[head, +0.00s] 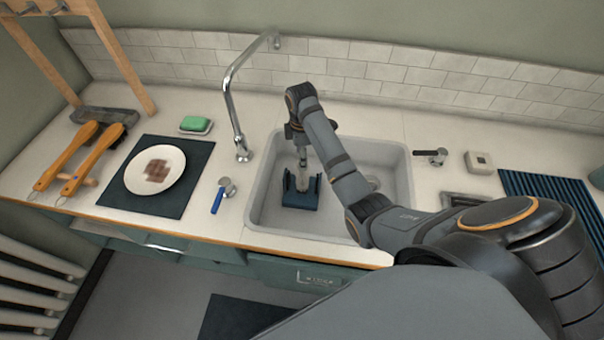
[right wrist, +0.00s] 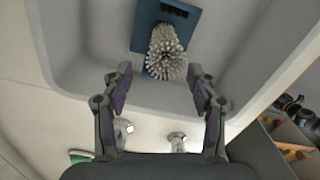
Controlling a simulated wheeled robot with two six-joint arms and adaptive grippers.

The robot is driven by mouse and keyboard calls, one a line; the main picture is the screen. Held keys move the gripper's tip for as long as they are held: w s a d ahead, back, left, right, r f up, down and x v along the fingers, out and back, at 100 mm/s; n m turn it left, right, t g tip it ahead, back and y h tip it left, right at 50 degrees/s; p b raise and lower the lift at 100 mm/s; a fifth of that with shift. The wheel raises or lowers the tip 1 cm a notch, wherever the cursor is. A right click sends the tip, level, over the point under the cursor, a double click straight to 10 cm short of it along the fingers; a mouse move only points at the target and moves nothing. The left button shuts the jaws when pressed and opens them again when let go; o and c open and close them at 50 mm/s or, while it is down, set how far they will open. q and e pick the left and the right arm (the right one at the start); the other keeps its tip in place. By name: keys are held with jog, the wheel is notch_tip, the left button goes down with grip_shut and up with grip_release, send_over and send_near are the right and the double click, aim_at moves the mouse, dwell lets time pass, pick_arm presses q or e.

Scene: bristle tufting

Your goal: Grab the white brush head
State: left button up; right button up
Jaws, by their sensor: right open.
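The white brush head (right wrist: 165,56) is a tuft of pale bristles. It sits at a dark blue holder (right wrist: 187,27) on the floor of the grey sink (right wrist: 85,45). In the head view the holder (head: 300,198) stands in the left part of the sink (head: 262,190), and the brush is partly hidden by my arm. My right gripper (right wrist: 160,88) is open, with its two fingers spread on either side below the brush head in the wrist view. Nothing is between the fingers. In the head view it points down over the holder. My left gripper is out of view.
A chrome faucet (head: 233,95) arches behind the sink's left side. A plate with brown food (head: 157,170) lies on a dark mat (head: 187,197).

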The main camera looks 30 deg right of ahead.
aim_at(302, 175)
jog(key=f, duration=0.4)
jog(key=shift+s+a, duration=0.1)
jog(key=shift+s, duration=0.15)
jog(key=shift+w+f, duration=0.1)
jog(key=shift+f, duration=0.25)
jog(key=f, duration=0.4)
jog(key=shift+s+f+p, duration=0.3)
jog(key=shift+f+p, duration=0.05)
jog(key=shift+p, duration=0.05)
jog(key=shift+f, duration=0.25)
grip_shut()
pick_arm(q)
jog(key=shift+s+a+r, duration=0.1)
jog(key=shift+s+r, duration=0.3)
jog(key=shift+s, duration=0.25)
pick_arm(e)
jog(key=shift+w+r, duration=0.1)
jog(key=shift+r, duration=0.05)
